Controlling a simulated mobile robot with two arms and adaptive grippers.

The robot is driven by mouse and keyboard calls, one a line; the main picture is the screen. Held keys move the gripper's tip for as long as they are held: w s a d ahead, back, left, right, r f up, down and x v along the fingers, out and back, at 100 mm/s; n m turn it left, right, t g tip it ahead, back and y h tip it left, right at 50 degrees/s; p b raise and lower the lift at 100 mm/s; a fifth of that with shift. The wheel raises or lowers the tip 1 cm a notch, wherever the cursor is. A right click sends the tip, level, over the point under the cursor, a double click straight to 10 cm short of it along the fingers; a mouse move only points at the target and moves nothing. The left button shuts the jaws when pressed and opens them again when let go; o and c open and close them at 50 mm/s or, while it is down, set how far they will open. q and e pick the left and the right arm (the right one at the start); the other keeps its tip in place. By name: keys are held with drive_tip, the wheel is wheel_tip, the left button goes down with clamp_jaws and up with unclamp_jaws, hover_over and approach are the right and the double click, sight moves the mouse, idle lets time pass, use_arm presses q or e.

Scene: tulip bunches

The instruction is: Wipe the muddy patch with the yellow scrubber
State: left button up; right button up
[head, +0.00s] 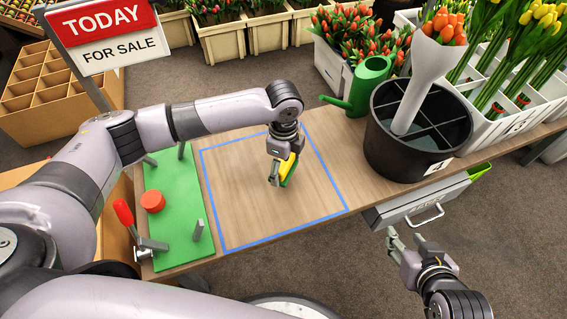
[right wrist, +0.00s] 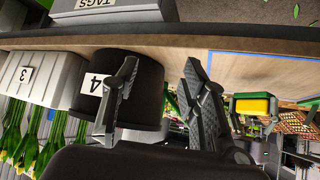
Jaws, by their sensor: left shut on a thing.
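The yellow scrubber (head: 288,168), yellow with a green side, is between the fingers of my left gripper (head: 281,172), over the middle of a blue-outlined square (head: 208,190) on the wooden table. The scrubber also shows in the right wrist view (right wrist: 252,105), which is upside down. My left gripper is shut on it; I cannot tell whether it touches the wood. I cannot make out a distinct muddy patch inside the outline; part of the area is hidden behind my left arm. My right gripper (head: 405,241) is open and empty, off the table's front edge; its spread fingers show in the wrist view.
A green board (head: 167,225) with a red knob (head: 152,202) and a red-handled clamp (head: 124,213) lies left of the square. A black divided bucket (head: 395,158) and a green watering can (head: 369,85) stand to its right. A grey drawer (head: 420,204) hangs below the table.

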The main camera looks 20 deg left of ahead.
use_arm(q)
drive_tip(key=shift+r+p, duration=0.5)
drive_tip(key=shift+p, duration=0.1)
drive_tip(key=shift+r+p, duration=0.3)
drive_tip(key=shift+p, duration=0.05)
drive_tip(key=shift+r+p, duration=0.25)
drive_tip(key=shift+p, duration=0.05)
drive_tip(key=shift+r+p, duration=0.7)
drive_tip(key=shift+p, duration=0.25)
drive_tip(key=shift+r+p, duration=0.3)
drive_tip(key=shift+p, duration=0.1)
use_arm(e)
drive_tip(key=s+d+f+g+h, duration=0.1)
drive_tip(key=s+d+f+g, duration=0.1)
drive_tip(key=s+f+g, duration=0.3)
drive_tip(key=s+f, duration=0.1)
drive_tip(key=s, duration=0.2)
drive_tip(key=shift+s+d+f+g, duration=0.15)
drive_tip(key=shift+s+d+g, duration=0.1)
drive_tip(key=shift+g, duration=0.05)
